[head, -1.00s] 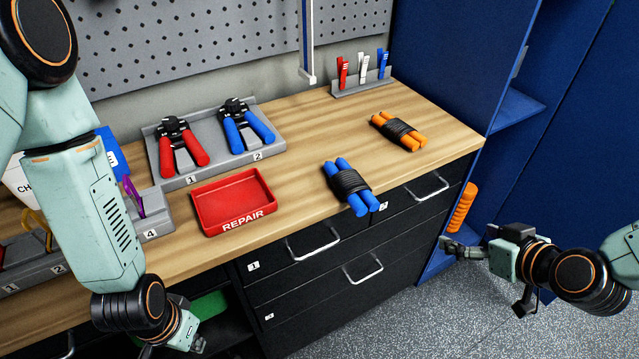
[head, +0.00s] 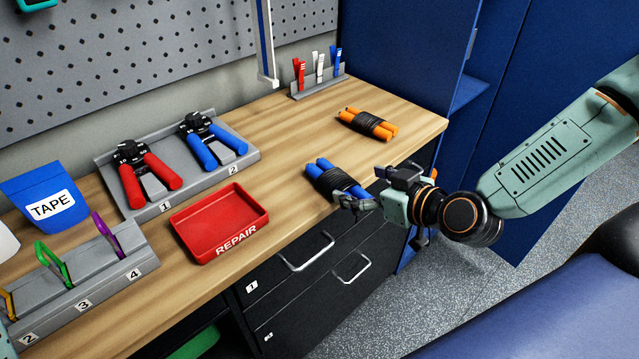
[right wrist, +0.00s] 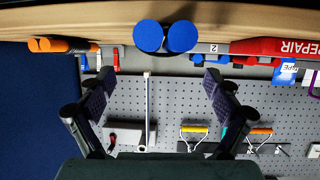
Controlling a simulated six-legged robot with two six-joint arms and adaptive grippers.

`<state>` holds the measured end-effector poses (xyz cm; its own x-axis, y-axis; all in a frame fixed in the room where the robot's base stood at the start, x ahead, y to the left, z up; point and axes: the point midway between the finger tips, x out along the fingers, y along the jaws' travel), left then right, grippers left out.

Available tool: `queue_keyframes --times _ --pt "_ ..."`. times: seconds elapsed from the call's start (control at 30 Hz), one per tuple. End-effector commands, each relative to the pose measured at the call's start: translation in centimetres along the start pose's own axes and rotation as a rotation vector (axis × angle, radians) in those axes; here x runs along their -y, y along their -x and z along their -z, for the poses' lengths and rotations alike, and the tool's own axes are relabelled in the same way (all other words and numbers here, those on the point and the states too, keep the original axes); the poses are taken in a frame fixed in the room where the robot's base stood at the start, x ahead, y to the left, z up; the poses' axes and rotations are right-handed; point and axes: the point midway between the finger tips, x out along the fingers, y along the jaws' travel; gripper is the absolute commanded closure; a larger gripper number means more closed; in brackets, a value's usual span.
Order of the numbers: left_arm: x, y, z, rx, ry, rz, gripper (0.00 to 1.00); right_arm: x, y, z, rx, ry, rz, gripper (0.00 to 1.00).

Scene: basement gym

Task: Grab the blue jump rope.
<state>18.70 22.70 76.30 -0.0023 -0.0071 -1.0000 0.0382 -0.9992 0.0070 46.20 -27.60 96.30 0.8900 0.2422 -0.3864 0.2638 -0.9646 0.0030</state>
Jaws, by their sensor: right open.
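The blue jump rope (head: 332,178) lies on the wooden bench near its front edge, two blue handles bound with black cord. My right gripper (head: 366,188) is open and empty at the bench edge, just beyond the rope's near end and covering part of it in the head view. In the right wrist view, which is upside down, the round blue handle ends of the rope (right wrist: 149,36) show ahead, between the spread fingers of the gripper (right wrist: 158,82) across the picture. Whether a finger touches the rope cannot be told. My left gripper is not in view.
An orange jump rope (head: 367,123) lies farther back on the bench. A red REPAIR tray (head: 222,222) is left of the blue rope. Black drawers (head: 292,285) are below the bench.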

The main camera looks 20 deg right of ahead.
Motion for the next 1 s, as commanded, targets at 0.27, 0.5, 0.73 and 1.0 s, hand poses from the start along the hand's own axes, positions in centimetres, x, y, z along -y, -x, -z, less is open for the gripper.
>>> queue_keyframes --times 0.27,0.5,0.73,1.0 --pt "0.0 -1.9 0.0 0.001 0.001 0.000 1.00 -0.4 -1.6 -0.4 -0.001 -0.002 -0.006 0.09" --pt "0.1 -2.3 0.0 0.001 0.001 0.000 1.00 -0.3 -2.4 -0.2 -0.001 -0.005 -0.007 0.09" --pt "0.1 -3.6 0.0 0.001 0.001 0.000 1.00 0.3 -4.1 -0.4 0.001 0.000 -0.003 0.09" --pt "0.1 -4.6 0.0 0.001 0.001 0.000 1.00 0.6 -6.7 -0.3 0.000 0.000 -0.004 0.09"
